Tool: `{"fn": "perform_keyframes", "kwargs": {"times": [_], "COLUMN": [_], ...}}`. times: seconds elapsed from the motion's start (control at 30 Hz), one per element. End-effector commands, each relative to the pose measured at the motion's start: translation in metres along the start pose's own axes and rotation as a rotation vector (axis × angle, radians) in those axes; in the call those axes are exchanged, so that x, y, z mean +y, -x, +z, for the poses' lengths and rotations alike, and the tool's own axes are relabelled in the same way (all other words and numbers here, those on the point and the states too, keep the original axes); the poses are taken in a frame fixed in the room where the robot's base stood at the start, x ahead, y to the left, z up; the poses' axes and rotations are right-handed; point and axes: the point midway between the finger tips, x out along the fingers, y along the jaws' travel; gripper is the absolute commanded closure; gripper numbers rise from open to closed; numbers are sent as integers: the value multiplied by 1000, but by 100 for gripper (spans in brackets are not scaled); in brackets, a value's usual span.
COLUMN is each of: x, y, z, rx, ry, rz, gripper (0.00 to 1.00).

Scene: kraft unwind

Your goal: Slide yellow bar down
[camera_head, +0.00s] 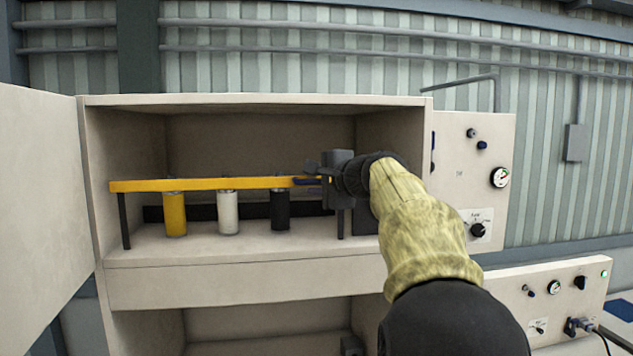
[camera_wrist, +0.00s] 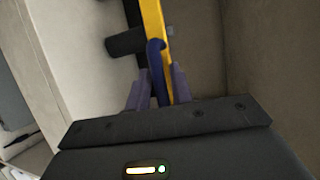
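The yellow bar (camera_head: 215,184) runs level across the front of an open cabinet, above a yellow, a white and a black cylinder. In the wrist view the yellow bar (camera_wrist: 154,22) runs away from me. A dark blue curved handle (camera_wrist: 155,52) is at its near end. My gripper (camera_head: 314,178) is at the bar's right end. In the wrist view my gripper's fingers (camera_wrist: 158,88) stand on both sides of the handle. I cannot tell whether they press on it. My gripper partly hides the bar's right end.
The yellow cylinder (camera_head: 175,214), white cylinder (camera_head: 228,212) and black cylinder (camera_head: 279,211) stand below the bar. A cabinet door (camera_head: 40,200) is open at left. A control panel (camera_head: 475,160) with a gauge and knobs is at right. The cabinet interior above the bar is clear.

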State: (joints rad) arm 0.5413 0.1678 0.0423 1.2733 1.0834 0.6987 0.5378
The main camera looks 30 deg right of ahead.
Motion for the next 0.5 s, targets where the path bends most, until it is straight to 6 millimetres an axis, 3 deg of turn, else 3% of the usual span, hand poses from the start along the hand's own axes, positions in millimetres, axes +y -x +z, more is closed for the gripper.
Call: {"fn": "perform_keyframes", "kwargs": {"times": [0.03, 0.1, 0.5], "x": [0, 0, 12], "y": [0, 0, -2], "z": [0, 0, -1], "rx": [0, 0, 0], "ry": [0, 0, 0], "rz": [0, 0, 1], "gripper": [88, 100, 100]}}
